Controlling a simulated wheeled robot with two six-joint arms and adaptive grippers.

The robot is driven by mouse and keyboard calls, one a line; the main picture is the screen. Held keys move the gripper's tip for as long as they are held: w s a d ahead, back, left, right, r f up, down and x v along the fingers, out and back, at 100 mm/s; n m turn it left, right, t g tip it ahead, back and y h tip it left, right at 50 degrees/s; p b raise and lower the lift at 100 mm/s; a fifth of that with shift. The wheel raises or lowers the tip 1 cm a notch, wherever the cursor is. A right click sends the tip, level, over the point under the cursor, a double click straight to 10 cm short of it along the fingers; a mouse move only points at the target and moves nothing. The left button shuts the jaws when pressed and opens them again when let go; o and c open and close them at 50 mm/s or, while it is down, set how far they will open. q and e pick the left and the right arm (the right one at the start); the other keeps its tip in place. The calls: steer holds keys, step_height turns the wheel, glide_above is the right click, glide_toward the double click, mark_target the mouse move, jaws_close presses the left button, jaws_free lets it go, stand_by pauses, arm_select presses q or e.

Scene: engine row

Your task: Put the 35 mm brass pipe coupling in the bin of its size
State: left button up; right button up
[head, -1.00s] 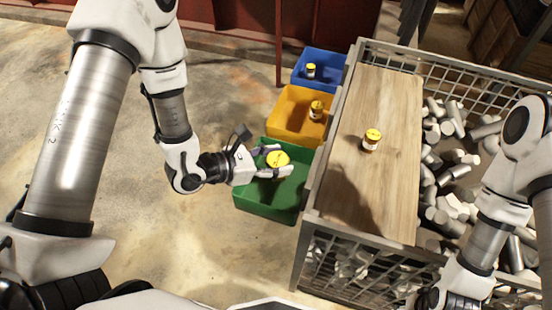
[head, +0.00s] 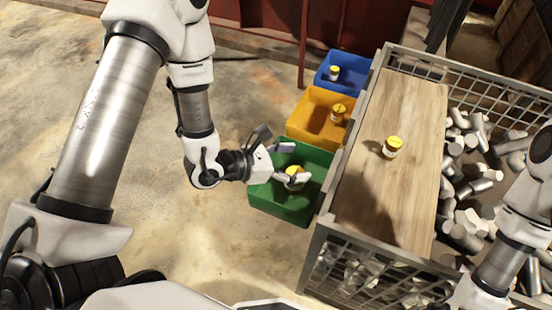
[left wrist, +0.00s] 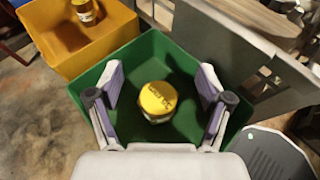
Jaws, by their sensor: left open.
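A yellow-topped, pale-sided coupling (head: 294,172) is in the green bin (head: 262,200), below my left gripper (head: 293,164). In the left wrist view this coupling (left wrist: 158,100) stands upright between the spread fingers, with a gap on both sides. My left gripper is open over the green bin. A similar coupling (head: 392,147) stands on the wooden board. Others stand in the yellow bin (head: 308,125) and the blue bin (head: 335,73). The size marks are too small to read. My right arm shows at the right edge, but its gripper is out of the picture.
The wooden board (head: 385,205) lies on a grey mesh crate (head: 372,275) beside the bins. Grey metal pipe pieces (head: 470,185) fill the crate to the right of the board. The concrete floor left of the bins is clear.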

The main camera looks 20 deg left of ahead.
arm_select(q)
steer(key=p+v, duration=0.2)
steer(key=v, duration=0.2)
steer(key=p+v, duration=0.2)
steer(key=v, duration=0.2)
steer(key=p+v, duration=0.2)
steer(key=v, duration=0.2)
steer(key=shift+r, duration=0.45)
steer(key=s+d+f+m+g+h, duration=0.2)
steer(key=s+d+f+m+g, duration=0.1)
steer(key=s+d+m+g, duration=0.4)
steer(key=s+a+f+m+g+y, duration=0.3)
steer(key=s+g, duration=0.1)
steer(key=s, duration=0.3)
steer(key=s+a+f+m+g+y, duration=0.3)
steer(key=s+f+m+g, duration=0.1)
steer(key=s, duration=0.4)
steer(key=w+a+f+m+t+y, duration=0.2)
steer(key=a+f+m+y, duration=0.4)
steer(key=a+m, duration=0.2)
steer(key=w+d+f+m+t, duration=0.2)
steer(key=w+d+m+t, duration=0.1)
steer(key=w, duration=0.3)
steer(key=shift+w+f+m+t, duration=0.2)
steer(key=shift+w+m+t, duration=0.2)
steer(key=shift+m, duration=0.2)
arm_select(e)
step_height(320, 180, up, 7)
steer(key=shift+f, duration=0.15)
